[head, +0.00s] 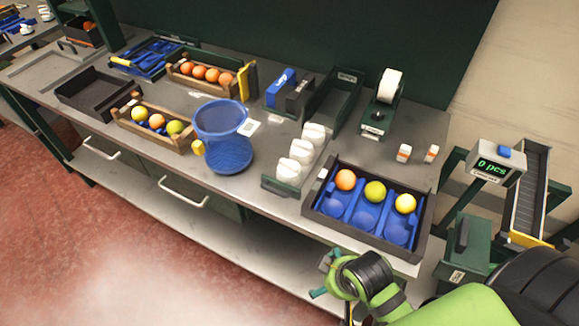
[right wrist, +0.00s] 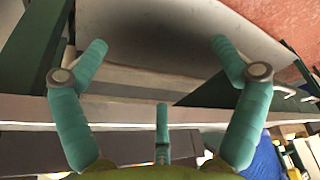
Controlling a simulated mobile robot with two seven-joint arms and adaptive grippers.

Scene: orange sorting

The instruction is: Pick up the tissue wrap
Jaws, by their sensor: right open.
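White bundles that look like the tissue wraps (head: 301,151) stand in a row in a narrow dark tray (head: 268,187) in the middle of the bench. My right gripper (head: 322,277) is low at the bench's front edge, in front of the blue-lined crate and apart from the wraps. In the right wrist view its teal fingers (right wrist: 160,50) are spread wide with nothing between them. White shapes at that view's right edge may be the wraps, but I cannot tell. My left gripper is not in view.
A dark crate with blue cups (head: 313,208) holds three fruits, right of the wraps. A blue basket (head: 222,135) stands left of them. Wooden crates of fruit (head: 192,143) are further left. A counter display (head: 497,166) is at right. The bench's front edge is near my right gripper.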

